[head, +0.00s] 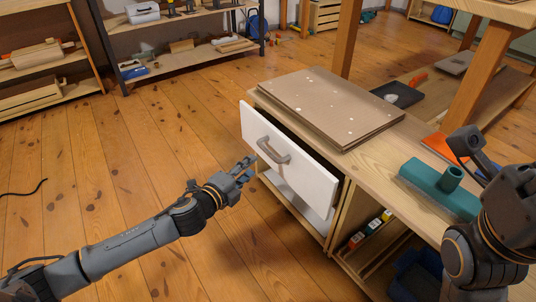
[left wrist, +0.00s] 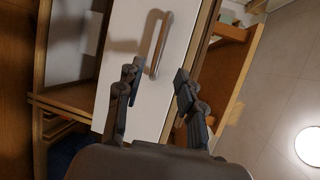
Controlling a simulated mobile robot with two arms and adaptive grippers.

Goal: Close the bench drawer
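The bench drawer (head: 288,160) has a white front with a grey-brown bar handle (head: 272,151). It stands partly pulled out from the wooden bench (head: 375,168), with a dark gap behind its top edge. In the left wrist view the white front (left wrist: 137,75) and handle (left wrist: 161,45) lie ahead of my fingers. My left gripper (head: 246,170) is open and empty, in front of the drawer, left of and a little below the handle; its fingers (left wrist: 156,76) are spread and apart from the handle. My right gripper (head: 470,150) shows only partly above the bench at the right.
A stack of speckled brown sheets (head: 330,103) lies on the bench top above the drawer. A teal tool head (head: 438,188) lies near my right arm. Open shelves with small boxes (head: 362,234) are below.

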